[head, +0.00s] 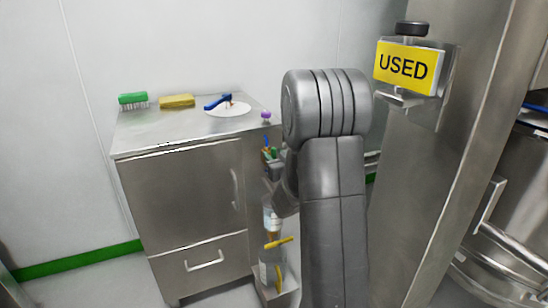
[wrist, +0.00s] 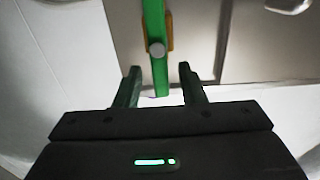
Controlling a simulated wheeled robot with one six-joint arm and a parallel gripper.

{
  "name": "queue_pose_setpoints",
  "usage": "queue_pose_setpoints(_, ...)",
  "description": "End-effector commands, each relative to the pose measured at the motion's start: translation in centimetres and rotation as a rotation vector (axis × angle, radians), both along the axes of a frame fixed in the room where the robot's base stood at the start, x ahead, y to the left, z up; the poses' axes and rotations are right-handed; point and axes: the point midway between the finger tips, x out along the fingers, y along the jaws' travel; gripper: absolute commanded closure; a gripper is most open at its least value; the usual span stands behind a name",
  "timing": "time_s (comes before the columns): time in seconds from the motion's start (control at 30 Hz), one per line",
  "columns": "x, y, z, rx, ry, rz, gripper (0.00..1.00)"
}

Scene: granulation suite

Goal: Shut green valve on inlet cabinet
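The green valve handle (wrist: 155,25) shows in the wrist view as a long, nearly upright bar that runs out of the top of the picture. A round grey pivot (wrist: 157,49) sits on it, with an orange-brown plate behind. Behind these is a pale metal cabinet front (wrist: 208,50). My gripper (wrist: 158,71) is open, its two dark fingers apart. The bar's lower end appears between the fingers, with a gap on each side; I cannot tell its depth from them. In the head view my arm hides the gripper, and I do not see the green valve.
In the head view a steel cabinet (head: 180,197) bears a green brush (head: 133,99), a yellow sponge (head: 177,102) and a white dish (head: 228,110). A tall steel panel (head: 450,150) with a yellow USED sign (head: 406,67) stands close on the right. Bottles (head: 271,217) stand beside my arm.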

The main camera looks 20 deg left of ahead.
Motion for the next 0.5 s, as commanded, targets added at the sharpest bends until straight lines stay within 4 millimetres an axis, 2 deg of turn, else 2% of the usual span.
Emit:
queue_pose_setpoints(0.17, 0.66, 0.79, 0.03, 0.001, -0.001, 0.0, 0.64)
queue_pose_setpoints(0.43, 0.72, 0.83, 0.06, 0.0, 0.0, 0.0, 0.64)
queue_pose_setpoints(0.5, 0.72, 0.82, 0.05, 0.0, 0.0, 0.0, 0.77)
